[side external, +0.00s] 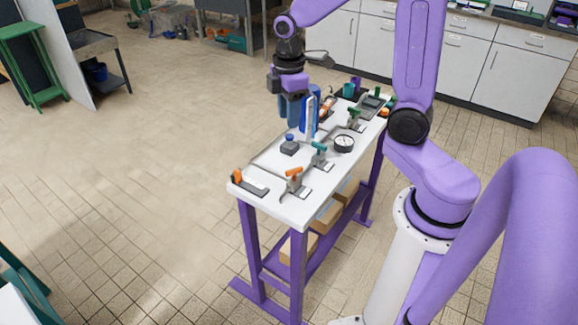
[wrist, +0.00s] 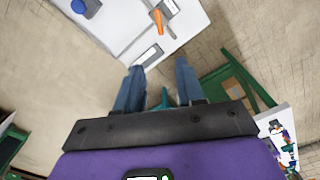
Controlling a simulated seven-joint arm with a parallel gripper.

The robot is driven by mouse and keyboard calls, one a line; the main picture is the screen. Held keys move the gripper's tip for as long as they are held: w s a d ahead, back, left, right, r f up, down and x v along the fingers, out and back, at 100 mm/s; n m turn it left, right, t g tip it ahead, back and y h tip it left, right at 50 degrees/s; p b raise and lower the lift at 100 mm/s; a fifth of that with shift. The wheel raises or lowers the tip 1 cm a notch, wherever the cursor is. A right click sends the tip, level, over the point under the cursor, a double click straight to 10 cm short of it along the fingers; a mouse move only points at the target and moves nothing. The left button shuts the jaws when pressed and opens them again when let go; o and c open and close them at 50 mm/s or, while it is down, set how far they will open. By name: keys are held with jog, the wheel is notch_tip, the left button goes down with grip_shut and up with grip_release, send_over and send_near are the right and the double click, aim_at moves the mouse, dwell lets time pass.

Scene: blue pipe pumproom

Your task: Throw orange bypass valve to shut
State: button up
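The orange-handled valve (side external: 294,181) stands on the near part of the white table top (side external: 274,203), its orange lever on a grey metal body. In the wrist view the orange lever (wrist: 159,21) shows at the top, beyond my fingertips. My gripper (side external: 289,117) is above the table's left side, farther back than the valve and apart from it. In the wrist view my gripper (wrist: 160,78) has its two blue fingers wide apart, with nothing held between them. The exact lever angle is hard to tell.
A teal-handled valve (side external: 319,156), a gauge (side external: 344,143) and a green-handled valve (side external: 354,119) stand behind the orange one. A blue-knobbed box (side external: 289,147) sits near the left edge. A small orange-and-dark piece (side external: 239,178) is at the near left corner. Open floor lies left.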

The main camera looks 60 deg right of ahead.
aim_at(289, 171)
notch_tip(289, 171, down, 17)
jog(key=shift+r, duration=0.1)
dwell(0.6)
grip_shut()
